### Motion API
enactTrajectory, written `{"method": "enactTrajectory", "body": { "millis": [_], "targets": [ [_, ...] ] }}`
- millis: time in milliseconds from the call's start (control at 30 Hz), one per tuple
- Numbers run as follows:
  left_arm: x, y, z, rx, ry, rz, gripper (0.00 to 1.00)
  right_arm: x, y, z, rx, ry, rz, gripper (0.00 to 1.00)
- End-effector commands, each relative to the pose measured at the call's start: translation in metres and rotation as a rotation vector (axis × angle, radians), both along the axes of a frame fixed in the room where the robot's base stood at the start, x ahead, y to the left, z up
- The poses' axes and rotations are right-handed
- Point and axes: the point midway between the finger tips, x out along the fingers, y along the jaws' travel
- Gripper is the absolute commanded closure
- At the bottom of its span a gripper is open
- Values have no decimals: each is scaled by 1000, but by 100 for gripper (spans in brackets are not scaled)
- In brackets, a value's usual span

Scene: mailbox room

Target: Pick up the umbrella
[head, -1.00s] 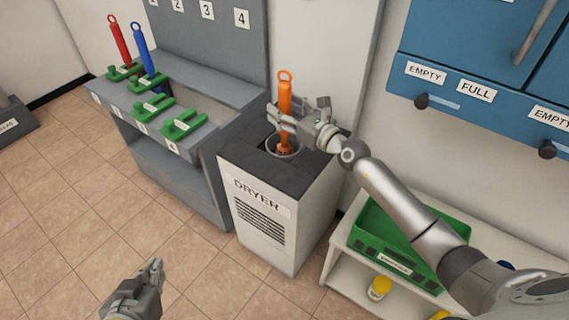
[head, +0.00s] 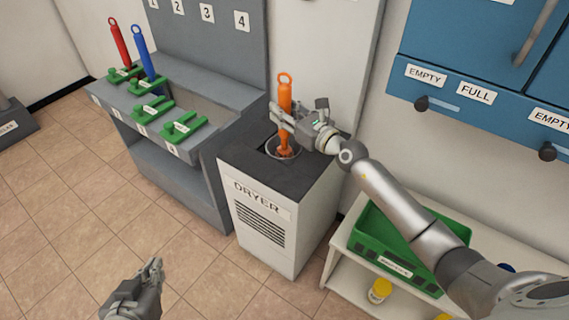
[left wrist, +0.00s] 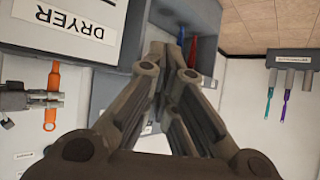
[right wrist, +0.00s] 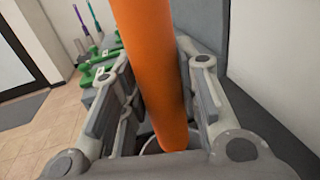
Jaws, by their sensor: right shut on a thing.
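The orange umbrella (head: 285,90) stands upright with its lower end in the round opening on top of the dryer (head: 243,157). My right gripper (head: 279,115) is shut on its shaft from the right. In the right wrist view the orange shaft (right wrist: 152,65) runs between the two fingers. The umbrella also shows in the left wrist view (left wrist: 51,95). My left gripper (head: 155,266) is low in front of the dryer, empty, with its fingers together. A red umbrella (head: 120,42) and a blue umbrella (head: 142,50) stand in the grey rack.
The grey rack (head: 165,185) with green numbered holders (head: 184,128) stands left of the dryer. A green crate (head: 375,240) sits on a white shelf to the right, below my right arm. Blue cabinets (head: 460,50) hang above it.

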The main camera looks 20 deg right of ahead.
Motion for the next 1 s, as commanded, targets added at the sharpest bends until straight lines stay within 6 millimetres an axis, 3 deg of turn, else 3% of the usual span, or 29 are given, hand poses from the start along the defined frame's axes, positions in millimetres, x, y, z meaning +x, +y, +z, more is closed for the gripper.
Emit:
{"method": "enactTrajectory", "body": {
  "millis": [467, 667, 1000],
  "targets": [
    [-11, 4, -9, 15, 69, 5, 100, 0, 0, 7, 1, -3, -1, 100],
    [-32, 12, -24, 44, 199, 14, 100, 0, 0, 15, 2, -4, 0, 100],
    [-85, 30, -49, 103, 472, 36, 100, 0, 0, 31, 1, -3, -1, 100]
  ]
}}
